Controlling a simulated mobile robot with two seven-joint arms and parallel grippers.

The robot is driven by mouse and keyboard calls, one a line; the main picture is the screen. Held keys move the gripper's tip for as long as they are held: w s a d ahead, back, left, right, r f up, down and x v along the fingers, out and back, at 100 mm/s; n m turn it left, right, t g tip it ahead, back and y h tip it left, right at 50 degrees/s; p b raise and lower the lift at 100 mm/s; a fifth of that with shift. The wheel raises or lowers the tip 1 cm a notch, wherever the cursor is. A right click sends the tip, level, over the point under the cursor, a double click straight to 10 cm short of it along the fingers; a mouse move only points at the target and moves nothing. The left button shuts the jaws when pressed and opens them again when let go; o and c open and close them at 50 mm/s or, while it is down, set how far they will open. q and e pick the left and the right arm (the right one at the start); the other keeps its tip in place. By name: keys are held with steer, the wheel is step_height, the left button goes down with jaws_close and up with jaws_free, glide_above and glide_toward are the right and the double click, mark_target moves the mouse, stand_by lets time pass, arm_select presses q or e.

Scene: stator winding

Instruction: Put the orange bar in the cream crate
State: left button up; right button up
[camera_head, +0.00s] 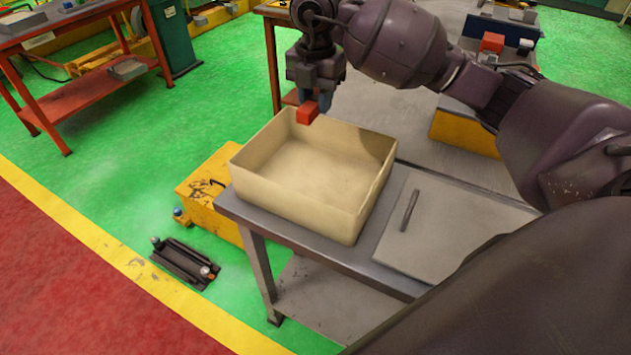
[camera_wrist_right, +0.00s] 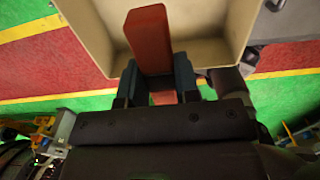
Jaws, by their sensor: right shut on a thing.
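The orange bar (camera_head: 307,113) is held in my right gripper (camera_head: 314,97), whose jaws are shut on it. In the head view the bar hangs at the far side of the open cream crate (camera_head: 300,205), above its far rim or interior. The crate looks empty. In the right wrist view the bar (camera_wrist_right: 149,40) sticks out from between the blue-grey fingertips (camera_wrist_right: 160,82), with the crate (camera_wrist_right: 205,50) below and beyond it. My left gripper does not show.
The crate stands on a grey metal table (camera_head: 285,235). A flat pale panel with a dark handle (camera_head: 409,210) lies right of the crate. A yellow box (camera_head: 205,190) and a dark metal part (camera_head: 185,262) are on the green floor at left. An orange-red bench (camera_head: 85,75) stands farther back.

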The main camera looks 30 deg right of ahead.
steer(key=b, duration=0.1)
glide_above(316, 182)
step_height(316, 182, down, 14)
steer(key=shift+r, duration=0.2)
steer(key=shift+f+b, duration=0.6)
steer(key=shift+f, duration=2.6)
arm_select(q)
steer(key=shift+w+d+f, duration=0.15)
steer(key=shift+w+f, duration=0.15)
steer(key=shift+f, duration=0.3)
arm_select(e)
steer(key=shift+f, duration=0.1)
steer(key=o, duration=1)
